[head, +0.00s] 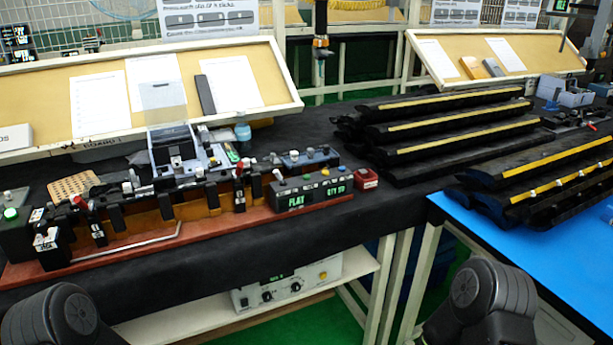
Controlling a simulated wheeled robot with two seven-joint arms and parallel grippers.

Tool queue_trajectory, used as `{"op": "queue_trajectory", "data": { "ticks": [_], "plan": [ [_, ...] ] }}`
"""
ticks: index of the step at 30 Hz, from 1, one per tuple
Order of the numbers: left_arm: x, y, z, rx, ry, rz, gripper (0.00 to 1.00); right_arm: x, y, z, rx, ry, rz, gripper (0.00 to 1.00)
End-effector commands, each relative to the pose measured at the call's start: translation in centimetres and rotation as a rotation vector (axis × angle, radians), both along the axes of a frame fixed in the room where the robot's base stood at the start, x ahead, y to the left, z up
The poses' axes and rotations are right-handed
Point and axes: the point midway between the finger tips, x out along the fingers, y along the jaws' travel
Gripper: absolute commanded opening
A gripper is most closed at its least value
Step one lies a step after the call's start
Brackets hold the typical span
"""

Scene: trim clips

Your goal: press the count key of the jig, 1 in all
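The jig (190,233) is a long row of clamps and black blocks on a red-brown base plate, at the left on the black-covered table. At its right end is a dark control box (311,191) with two green-lit displays, the right one reading something like "QTY" with a small number. Several small knobs or keys stand on top of the box; I cannot tell which is the count key. Neither gripper is in view; only black rounded parts of my arms show at the bottom left and bottom right.
A small red bin (366,180) stands just right of the control box. Stacks of long black trim strips (450,130) with yellow lines lie at the right, some over a blue surface (520,250). Tilted boards with papers (235,82) stand behind. The front strip of black table is clear.

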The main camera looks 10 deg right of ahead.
Motion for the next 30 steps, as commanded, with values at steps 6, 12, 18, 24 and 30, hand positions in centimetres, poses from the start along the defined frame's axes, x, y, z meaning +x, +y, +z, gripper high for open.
{"op": "queue_trajectory", "data": {
  "ticks": [6, 12, 18, 24, 30],
  "plan": [
    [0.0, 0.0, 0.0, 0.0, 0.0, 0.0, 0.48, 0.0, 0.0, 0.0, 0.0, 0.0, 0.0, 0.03],
    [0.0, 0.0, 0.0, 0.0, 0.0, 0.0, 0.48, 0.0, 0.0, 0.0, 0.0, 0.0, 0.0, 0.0],
    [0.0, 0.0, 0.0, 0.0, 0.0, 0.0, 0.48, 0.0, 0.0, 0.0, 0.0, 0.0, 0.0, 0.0],
    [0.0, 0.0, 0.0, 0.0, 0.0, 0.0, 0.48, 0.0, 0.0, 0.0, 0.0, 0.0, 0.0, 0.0],
    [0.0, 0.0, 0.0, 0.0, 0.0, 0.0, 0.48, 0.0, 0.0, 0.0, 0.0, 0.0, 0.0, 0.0]
  ]
}}
